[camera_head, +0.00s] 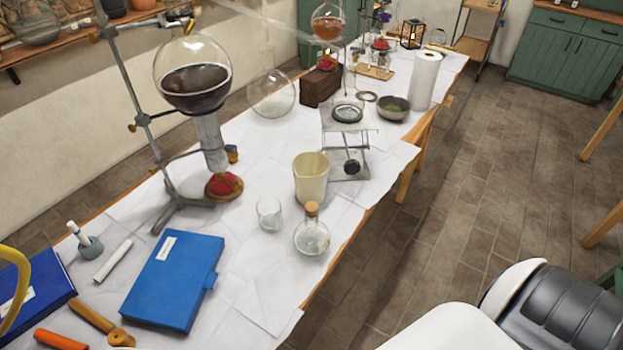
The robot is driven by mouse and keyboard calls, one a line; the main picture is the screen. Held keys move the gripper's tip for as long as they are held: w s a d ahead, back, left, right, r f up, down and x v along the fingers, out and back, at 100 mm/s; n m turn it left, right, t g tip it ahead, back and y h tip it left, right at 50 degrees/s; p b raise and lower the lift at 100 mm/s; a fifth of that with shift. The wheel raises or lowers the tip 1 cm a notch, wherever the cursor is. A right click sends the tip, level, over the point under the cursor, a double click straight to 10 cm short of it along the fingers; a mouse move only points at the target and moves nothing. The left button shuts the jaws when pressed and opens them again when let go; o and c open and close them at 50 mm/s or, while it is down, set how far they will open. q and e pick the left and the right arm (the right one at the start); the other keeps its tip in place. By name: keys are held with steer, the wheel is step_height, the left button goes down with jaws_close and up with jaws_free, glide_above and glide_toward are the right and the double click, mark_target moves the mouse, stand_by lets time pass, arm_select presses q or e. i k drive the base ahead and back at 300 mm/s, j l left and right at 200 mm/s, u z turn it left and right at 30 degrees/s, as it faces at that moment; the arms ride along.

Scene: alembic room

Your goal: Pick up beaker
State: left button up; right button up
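A cream beaker (311,180) with a pouring lip stands upright on the white-covered table (245,257), near its right edge. A small clear glass vessel (269,214), which may also be a beaker, stands to the left and nearer. A round flask with a cork stopper (312,236) stands just in front of the cream beaker, apart from the small glass. Neither of my grippers shows in the head view.
A metal stand holds a large flask of dark liquid (193,85) over a burner (223,186) left of the beaker. A blue book (173,279) lies nearer. Open floor (425,220) lies right of the table.

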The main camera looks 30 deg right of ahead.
mark_target(267, 208)
steer(key=i+l+u, duration=0.15)
steer(key=l, duration=0.45)
steer(key=i+l+u, duration=0.1)
steer(key=l, duration=0.5)
steer(key=i+l+u, duration=0.15)
steer(key=l, duration=0.45)
steer(key=i+l+u, duration=0.15)
steer(key=l, duration=0.5)
